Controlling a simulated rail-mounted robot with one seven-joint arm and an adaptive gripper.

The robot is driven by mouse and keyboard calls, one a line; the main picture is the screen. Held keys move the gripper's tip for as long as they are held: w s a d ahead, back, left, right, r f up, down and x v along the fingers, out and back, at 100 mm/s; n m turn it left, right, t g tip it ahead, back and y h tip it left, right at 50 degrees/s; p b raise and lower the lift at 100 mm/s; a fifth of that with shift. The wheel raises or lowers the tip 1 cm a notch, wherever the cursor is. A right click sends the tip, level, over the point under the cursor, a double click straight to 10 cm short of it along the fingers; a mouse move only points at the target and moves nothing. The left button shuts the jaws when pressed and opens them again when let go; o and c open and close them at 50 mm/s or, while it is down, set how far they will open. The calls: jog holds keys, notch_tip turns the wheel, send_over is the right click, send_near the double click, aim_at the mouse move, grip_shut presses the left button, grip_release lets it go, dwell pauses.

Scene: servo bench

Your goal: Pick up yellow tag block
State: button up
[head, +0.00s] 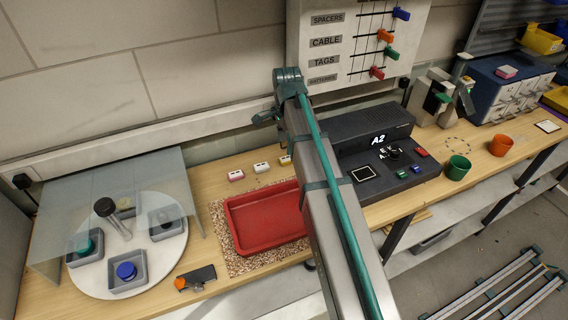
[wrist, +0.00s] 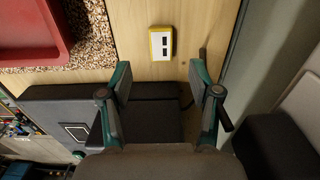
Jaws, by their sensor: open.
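The yellow tag block (wrist: 161,43) is a small yellow block with a white top and dark windows. In the wrist view it lies on the wooden bench, beyond my gripper and between the lines of its fingers. In the head view the yellow tag block (head: 285,160) shows at the right end of a short row, partly hidden by my arm. My gripper (wrist: 160,72) is open and empty, its two fingers apart and not touching the block. In the head view my arm hides the gripper's fingertips.
A red tray (head: 262,222) on a speckled mat (head: 222,232) lies in front of the row. A white-and-pink block (head: 236,175) and a white block (head: 261,168) stand left of the yellow one. A dark A2 console (head: 365,135) is close on the right.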

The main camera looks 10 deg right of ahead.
aim_at(286, 158)
jog(key=shift+f+p, duration=1.15)
jog(key=shift+f, duration=2.1)
jog(key=c, duration=0.9)
